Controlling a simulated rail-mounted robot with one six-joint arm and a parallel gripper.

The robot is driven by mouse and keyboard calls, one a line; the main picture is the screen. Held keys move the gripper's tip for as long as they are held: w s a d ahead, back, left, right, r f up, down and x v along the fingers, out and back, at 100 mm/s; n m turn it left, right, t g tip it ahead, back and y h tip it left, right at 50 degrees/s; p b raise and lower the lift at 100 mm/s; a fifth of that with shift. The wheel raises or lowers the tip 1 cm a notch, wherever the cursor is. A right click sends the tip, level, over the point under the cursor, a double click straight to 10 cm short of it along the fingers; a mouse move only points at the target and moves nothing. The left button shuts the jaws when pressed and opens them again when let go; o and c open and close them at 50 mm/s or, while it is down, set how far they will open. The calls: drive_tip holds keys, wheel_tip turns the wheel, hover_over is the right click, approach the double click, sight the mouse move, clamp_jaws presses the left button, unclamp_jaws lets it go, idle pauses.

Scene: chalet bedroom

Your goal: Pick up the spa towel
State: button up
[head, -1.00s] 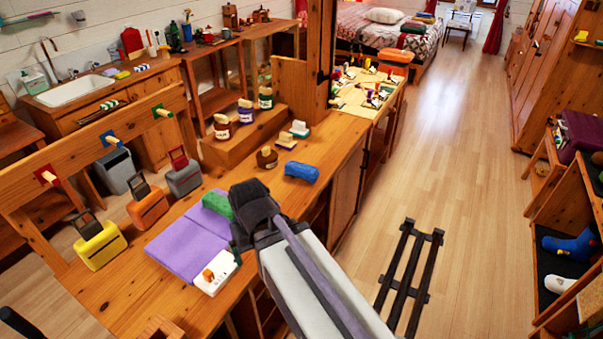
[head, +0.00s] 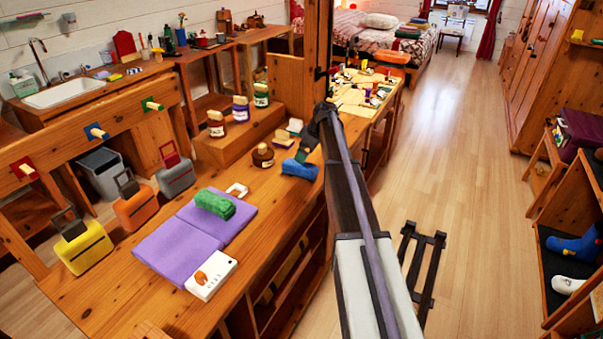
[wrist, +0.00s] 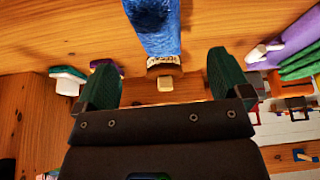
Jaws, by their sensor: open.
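Two rolled towels lie on the long wooden counter, and I cannot tell by name which is the spa towel. The blue roll (head: 299,169) lies near the counter's right edge, and the green roll (head: 215,203) lies on a purple mat. My gripper (head: 308,150) is at the blue roll and partly covers it. In the wrist view, the blue roll (wrist: 155,25) lies ahead of the gap between the green-tipped fingers of my gripper (wrist: 163,78). The fingers are apart with no towel held between them. The green roll (wrist: 300,62) is at the right there.
A brown jar (head: 263,155) stands close left of the blue roll. The purple mat (head: 170,250) and a white box (head: 211,275) are nearer. A wooden post (head: 318,50) rises beyond my gripper. Several jars stand on a raised step (head: 238,137).

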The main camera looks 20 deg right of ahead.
sight(298, 168)
drive_tip(key=b+x, duration=0.3)
drive_tip(key=x, duration=0.1)
drive_tip(key=shift+s+d+f, duration=0.1)
drive_tip(key=shift+f, duration=0.2)
drive_tip(key=b+x, duration=0.5)
drive_tip(key=shift+f, duration=0.25)
drive_tip(key=shift+r, duration=0.25)
drive_tip(key=c, duration=1)
wheel_tip(298, 168, up, 10)
drive_tip(key=p, duration=1)
drive_tip(key=shift+r+p, duration=0.15)
drive_tip(key=shift+p, duration=0.2)
drive_tip(key=shift+c, duration=0.2)
